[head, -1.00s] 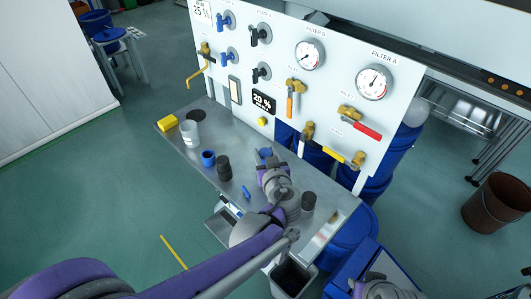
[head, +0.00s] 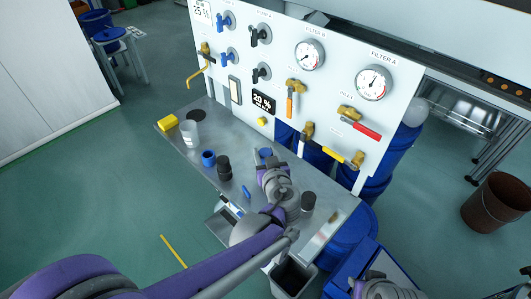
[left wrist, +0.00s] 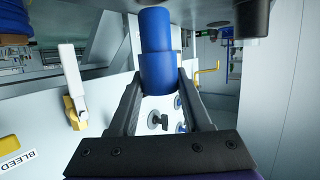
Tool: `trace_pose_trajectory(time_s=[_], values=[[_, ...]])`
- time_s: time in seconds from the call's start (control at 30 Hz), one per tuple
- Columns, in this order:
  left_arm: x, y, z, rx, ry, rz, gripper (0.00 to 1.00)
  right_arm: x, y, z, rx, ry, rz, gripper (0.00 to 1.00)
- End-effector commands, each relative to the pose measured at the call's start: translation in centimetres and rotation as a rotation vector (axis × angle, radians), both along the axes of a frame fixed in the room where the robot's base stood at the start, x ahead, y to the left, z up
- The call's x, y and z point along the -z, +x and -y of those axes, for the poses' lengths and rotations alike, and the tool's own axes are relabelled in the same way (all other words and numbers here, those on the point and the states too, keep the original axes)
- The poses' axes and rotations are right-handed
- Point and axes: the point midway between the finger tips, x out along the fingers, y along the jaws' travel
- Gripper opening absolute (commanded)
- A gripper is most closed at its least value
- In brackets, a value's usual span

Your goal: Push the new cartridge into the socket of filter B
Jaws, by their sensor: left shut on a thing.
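My left gripper (left wrist: 155,95) is shut on a blue stepped cylinder (left wrist: 158,72), which looks like the cartridge. Its narrower end reaches to the grey tabletop at the top of the left wrist view; I cannot tell if it touches. In the head view my left gripper (head: 272,168) is low over the bench in front of the panel, with a bit of blue (head: 264,152) just beyond it. The filter B gauge (head: 310,55) is on the white panel. I cannot make out the filter B socket. My right gripper's fingers are not seen.
The metal bench (head: 235,190) carries a blue cup (head: 208,158), a dark cylinder (head: 223,167), another dark cylinder (head: 308,201), a white cup (head: 190,133) and a yellow block (head: 167,122). Valve handles, including a red one (head: 362,129), stick out of the panel. A bin (head: 291,277) stands below.

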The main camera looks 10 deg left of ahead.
Motion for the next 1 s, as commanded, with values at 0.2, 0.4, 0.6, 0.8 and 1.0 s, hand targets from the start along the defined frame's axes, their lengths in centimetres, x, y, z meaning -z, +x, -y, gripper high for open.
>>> trace_pose_trajectory(time_s=[0.2, 0.4, 0.6, 0.8, 1.0], values=[[-0.1, 0.0, 0.0, 0.004, 0.001, 0.0, 0.0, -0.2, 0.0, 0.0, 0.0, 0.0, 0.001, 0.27], [0.0, 0.0, 0.0, 0.004, 0.001, 0.0, 0.0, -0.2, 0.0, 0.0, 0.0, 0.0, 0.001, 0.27], [0.2, 0.0, 0.0, 0.004, 0.0, 0.0, 0.0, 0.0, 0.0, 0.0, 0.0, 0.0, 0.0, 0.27], [0.7, 0.0, 0.0, 0.004, 0.0, 0.0, 0.0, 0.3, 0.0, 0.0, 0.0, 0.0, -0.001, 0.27], [1.1, 0.0, 0.0, 0.004, 0.0, 0.0, 0.0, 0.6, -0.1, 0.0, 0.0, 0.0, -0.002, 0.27]])
